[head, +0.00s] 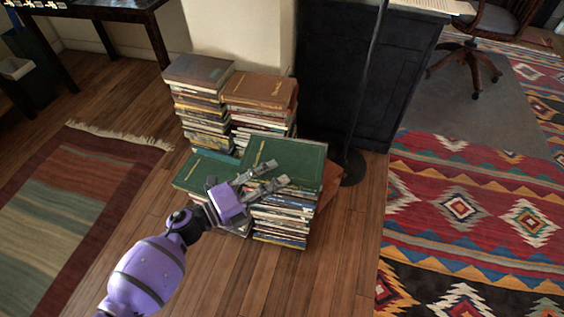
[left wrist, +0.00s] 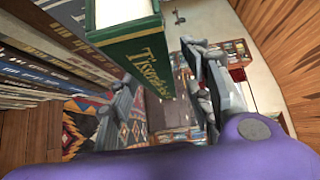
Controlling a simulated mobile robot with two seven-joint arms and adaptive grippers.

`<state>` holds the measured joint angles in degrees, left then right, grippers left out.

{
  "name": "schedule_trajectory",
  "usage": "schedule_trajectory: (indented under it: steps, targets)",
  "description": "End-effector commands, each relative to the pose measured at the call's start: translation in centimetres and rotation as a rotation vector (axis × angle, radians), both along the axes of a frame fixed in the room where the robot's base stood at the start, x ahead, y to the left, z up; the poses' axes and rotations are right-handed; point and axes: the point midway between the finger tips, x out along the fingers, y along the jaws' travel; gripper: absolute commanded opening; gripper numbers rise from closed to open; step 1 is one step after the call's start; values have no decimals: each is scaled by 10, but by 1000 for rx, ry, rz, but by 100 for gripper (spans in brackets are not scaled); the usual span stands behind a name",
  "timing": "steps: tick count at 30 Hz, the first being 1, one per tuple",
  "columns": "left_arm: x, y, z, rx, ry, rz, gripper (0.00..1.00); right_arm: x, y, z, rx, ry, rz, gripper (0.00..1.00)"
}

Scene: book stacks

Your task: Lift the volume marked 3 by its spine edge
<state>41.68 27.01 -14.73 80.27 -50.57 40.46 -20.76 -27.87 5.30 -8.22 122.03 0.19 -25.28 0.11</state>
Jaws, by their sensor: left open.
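I cannot make out a mark 3 on any book. A green book (head: 290,155) with gold lettering lies flat on top of the front right stack. My left gripper (head: 279,174), purple with grey fingers, is open at this book's near side. In the left wrist view, a green spine with gold lettering (left wrist: 145,62) shows between the two fingers (left wrist: 160,100), with pale page edges beside it. I cannot tell whether the fingers touch it. A second green book (head: 195,172) tops the lower stack to the left, partly hidden by my gripper. My right gripper is not in view.
Two taller stacks stand behind, topped by a dark book (head: 198,70) and a brown book (head: 262,90). A thin dark pole on a round base (head: 350,168) and a black cabinet (head: 345,95) are close on the right. Wooden floor (head: 330,260) in front is clear.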

Motion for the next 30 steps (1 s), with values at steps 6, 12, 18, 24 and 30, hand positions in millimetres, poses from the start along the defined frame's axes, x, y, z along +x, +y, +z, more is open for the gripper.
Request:
schedule_trajectory:
  steps: [6, 12, 18, 24, 30]
  targets:
    - [0, 0, 1, 0, -1, 1, 23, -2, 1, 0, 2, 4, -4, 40]
    - [1, 0, 1, -1, -2, 1, 0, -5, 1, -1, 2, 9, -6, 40]
    - [1, 0, 1, -1, -2, 1, 0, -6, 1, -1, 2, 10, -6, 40]
    - [1, 0, 3, -3, -5, 1, 0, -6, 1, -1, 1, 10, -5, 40]
    - [1, 0, 8, -3, -6, 1, 0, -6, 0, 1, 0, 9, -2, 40]
